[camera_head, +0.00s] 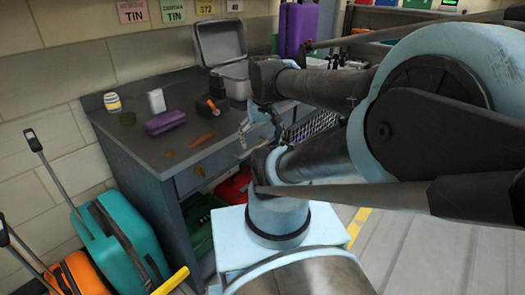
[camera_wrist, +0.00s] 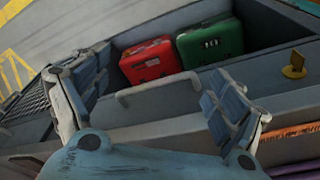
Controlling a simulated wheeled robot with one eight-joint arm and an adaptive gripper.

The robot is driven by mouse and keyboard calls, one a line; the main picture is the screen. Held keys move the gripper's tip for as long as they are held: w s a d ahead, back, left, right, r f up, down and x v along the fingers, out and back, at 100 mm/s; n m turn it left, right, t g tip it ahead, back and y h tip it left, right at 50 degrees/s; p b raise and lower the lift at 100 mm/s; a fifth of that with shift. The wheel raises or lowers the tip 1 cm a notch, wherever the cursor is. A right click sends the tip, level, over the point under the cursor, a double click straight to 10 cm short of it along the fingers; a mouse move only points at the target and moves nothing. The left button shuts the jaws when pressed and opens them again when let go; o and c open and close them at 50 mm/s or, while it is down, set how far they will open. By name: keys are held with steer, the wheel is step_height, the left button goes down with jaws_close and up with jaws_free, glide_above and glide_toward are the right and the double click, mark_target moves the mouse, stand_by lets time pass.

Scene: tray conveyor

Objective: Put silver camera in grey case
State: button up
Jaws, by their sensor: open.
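An open grey case (camera_head: 236,71) stands at the back right of the desk, its lid raised. I cannot make out the silver camera for certain. A small pale upright block (camera_head: 156,101) stands on the desk, and a dark boxy object (camera_head: 212,104) with an orange part sits in front of the case. My gripper (camera_head: 260,127) is open and empty by the desk's right front edge, apart from the case. In the wrist view its spread fingers (camera_wrist: 158,100) face the desk's front with a pale handle. Neither the case nor a camera shows there.
A purple roll (camera_head: 165,122), a striped jar (camera_head: 113,102) and a dark green item (camera_head: 127,118) lie on the desk. Red (camera_wrist: 152,62) and green (camera_wrist: 210,43) cases are stowed below. A teal suitcase (camera_head: 118,245) stands on the floor at left. The desk's front middle is mostly clear.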

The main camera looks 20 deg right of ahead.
steer(key=s+f, duration=0.2)
steer(key=f, duration=0.1)
steer(key=shift+s+f, duration=0.15)
steer(key=shift+s, duration=0.05)
